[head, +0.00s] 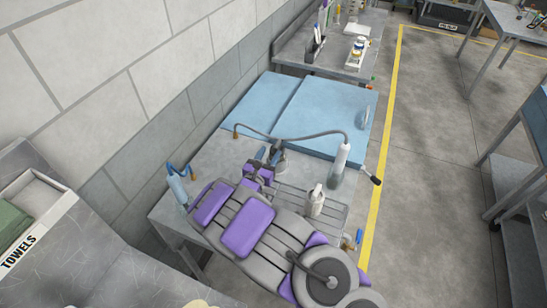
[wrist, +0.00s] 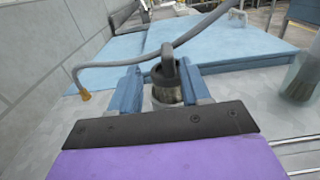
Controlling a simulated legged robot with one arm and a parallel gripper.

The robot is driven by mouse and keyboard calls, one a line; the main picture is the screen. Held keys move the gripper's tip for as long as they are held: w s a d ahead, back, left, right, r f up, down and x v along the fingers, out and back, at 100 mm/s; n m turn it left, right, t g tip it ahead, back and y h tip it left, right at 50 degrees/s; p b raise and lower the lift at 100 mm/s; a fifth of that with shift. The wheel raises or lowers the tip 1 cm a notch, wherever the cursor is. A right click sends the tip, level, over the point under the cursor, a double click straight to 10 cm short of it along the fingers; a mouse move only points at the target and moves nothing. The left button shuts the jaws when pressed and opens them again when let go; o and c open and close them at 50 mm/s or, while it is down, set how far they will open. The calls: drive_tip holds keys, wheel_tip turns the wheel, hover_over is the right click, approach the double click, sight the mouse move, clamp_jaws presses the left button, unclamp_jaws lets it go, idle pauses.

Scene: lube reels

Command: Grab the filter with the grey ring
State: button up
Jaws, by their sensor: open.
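A small dark metallic cylinder with a grey ring-shaped top, which looks like the filter with the grey ring (wrist: 166,90), stands between my fingers in the wrist view. In the head view the filter (head: 280,162) is partly hidden by my gripper on the grey table. My gripper (wrist: 164,92) is open, with one blue finger on each side of the filter. I cannot tell whether either finger touches it. My gripper also shows in the head view (head: 268,158).
A grey hose (head: 300,137) arches over the table behind the filter. A block wall (head: 130,110) bounds the left.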

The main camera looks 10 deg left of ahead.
sight(274, 150)
drive_tip(key=shift+w+d+r, duration=0.15)
drive_tip(key=shift+w+d, duration=0.05)
drive_tip(key=shift+d, duration=0.2)
drive_tip(key=w, duration=0.2)
drive_tip(key=w+d+b, duration=0.1)
drive_tip(key=w, duration=0.1)
drive_tip(key=shift+w+r, duration=0.1)
drive_tip(key=shift+w, duration=0.15)
drive_tip(key=shift+w+a, duration=0.2)
drive_tip(key=shift+a, duration=0.25)
drive_tip(key=shift+d, duration=0.45)
drive_tip(key=shift+c, duration=0.9)
drive_tip(key=shift+d, duration=0.25)
drive_tip(key=c, duration=0.3)
drive_tip(key=shift+a, duration=0.2)
drive_tip(key=c, duration=0.3)
drive_tip(key=shift+a, duration=0.25)
clamp_jaws()
